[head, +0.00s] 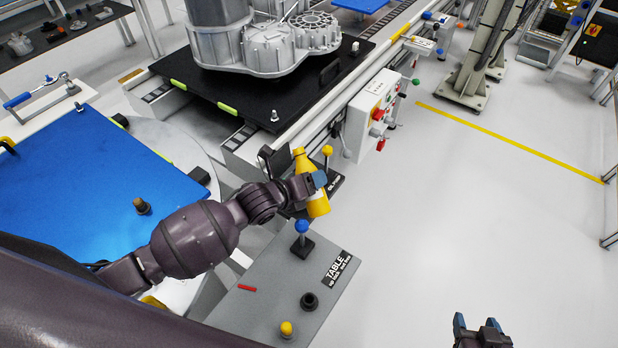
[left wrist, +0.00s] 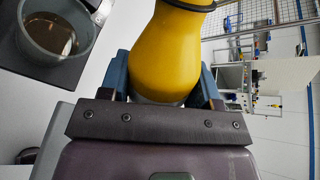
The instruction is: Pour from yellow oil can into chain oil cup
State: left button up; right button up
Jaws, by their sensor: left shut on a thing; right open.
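The yellow oil can (head: 318,206) is in my left gripper (head: 316,183) in the head view, above the grey control panel's far end. Its narrow end points up and slightly left in that view. In the left wrist view the can (left wrist: 167,55) sits between the blue fingers, which are shut on it. A grey round cup (left wrist: 38,42) with brownish liquid inside stands on a dark base at the upper left of that view, beside the can and apart from it. I cannot make out the cup in the head view. My right gripper (head: 480,328) is open and empty at the bottom right.
The grey panel (head: 258,285) carries a blue-knobbed lever (head: 302,228), a yellow knob (head: 286,328) and a black knob (head: 310,301). A metal housing (head: 265,40) rests on a black plate (head: 300,90) behind. A blue-topped table (head: 80,175) is left.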

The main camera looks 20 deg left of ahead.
pick_arm(q)
jog(key=shift+f+b, duration=1.3)
jog(key=shift+f, duration=0.15)
jog(key=shift+f+b, duration=0.55)
jog(key=shift+d+r+n+g+p, duration=0.1)
jog(key=shift+r+n+g+p, duration=0.2)
jog(key=shift+r+n+p, duration=0.25)
jog(key=shift+s+d+r+n+g+h+p, duration=0.1)
jog(key=shift+s+r+n+g+h+p, duration=0.1)
jog(key=shift+r+n+g+h, duration=0.15)
jog(key=shift+s+d+r+n+g+h+p, duration=0.15)
jog(key=shift+r+h, duration=0.1)
jog(key=shift+r, duration=0.2)
jog(key=shift+f, duration=0.1)
jog(key=shift+a, duration=0.1)
jog(key=shift+f+b, duration=0.4)
jog(key=shift+f, duration=0.15)
jog(key=shift+r+g, duration=0.3)
jog(key=shift+r, duration=0.05)
jog(key=shift+n+g+h, duration=0.3)
jog(key=shift+n+g, duration=0.2)
jog(key=shift+n, duration=0.25)
